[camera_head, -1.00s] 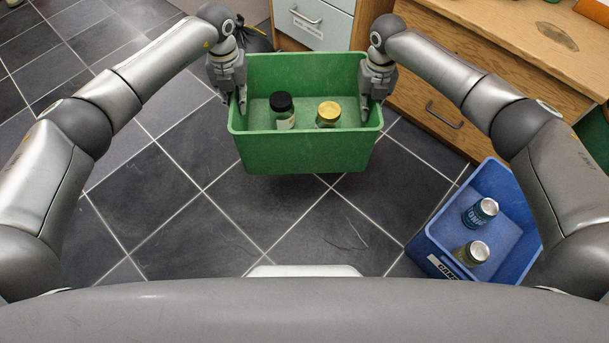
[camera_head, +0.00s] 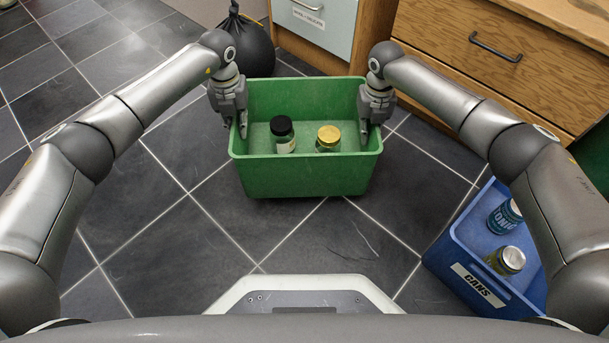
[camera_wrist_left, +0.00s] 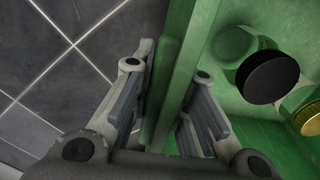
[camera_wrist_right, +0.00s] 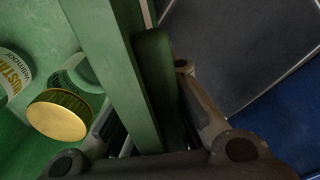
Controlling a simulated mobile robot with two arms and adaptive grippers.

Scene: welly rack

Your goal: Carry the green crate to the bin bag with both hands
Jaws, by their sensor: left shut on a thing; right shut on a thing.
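The green crate (camera_head: 305,178) is held level in front of me in the head view. Inside it stand a jar with a black lid (camera_head: 282,135) and a jar with a gold lid (camera_head: 328,138). My left gripper (camera_head: 236,125) is shut on the crate's left wall, one finger inside and one outside, as the left wrist view (camera_wrist_left: 165,110) shows. My right gripper (camera_head: 369,122) is shut on the right wall, which also shows in the right wrist view (camera_wrist_right: 130,80). The black bin bag (camera_head: 240,45), tied at the top, sits on the floor beyond the crate, to its upper left.
A blue crate (camera_head: 478,283) labelled for cans, with two cans in it, stands on the floor at the right. A wooden drawer unit (camera_head: 455,60) and a pale cabinet front (camera_head: 318,30) stand at the back. Tiled floor (camera_head: 110,190) is clear at the left.

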